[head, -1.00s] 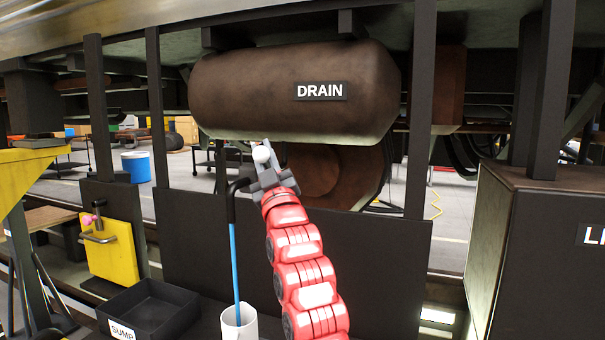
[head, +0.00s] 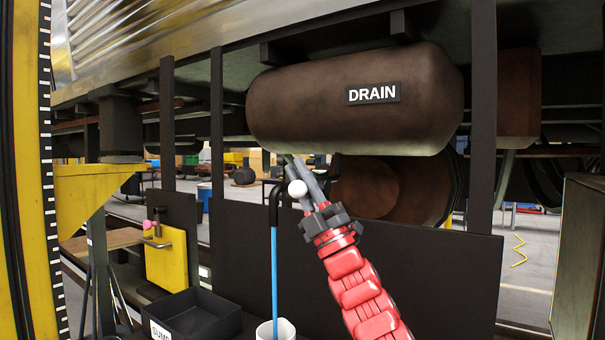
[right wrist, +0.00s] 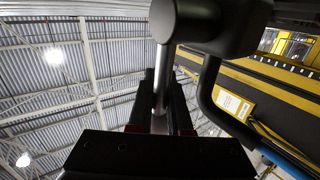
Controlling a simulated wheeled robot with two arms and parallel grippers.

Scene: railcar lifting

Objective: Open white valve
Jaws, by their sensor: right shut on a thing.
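The white valve shows as a round white knob (head: 297,188) below the left end of the brown tank (head: 430,115) labelled DRAIN. My right gripper (head: 296,176), on a red segmented arm, is raised at the valve, its grey fingers pointing up and left. In the right wrist view, its dark fingers (right wrist: 166,108) are shut on a thin metal lever (right wrist: 160,85) that runs up to a dark valve body (right wrist: 205,28). The white knob is not clear in that view. My left gripper is not in view.
A black pipe with a blue hose (head: 274,270) drops into a white container (head: 275,331) just left of my gripper. A black SUMP tray (head: 195,318) and a yellow panel (head: 166,258) stand further left. Dark upright posts (head: 217,150) and a black panel (head: 420,280) are close by.

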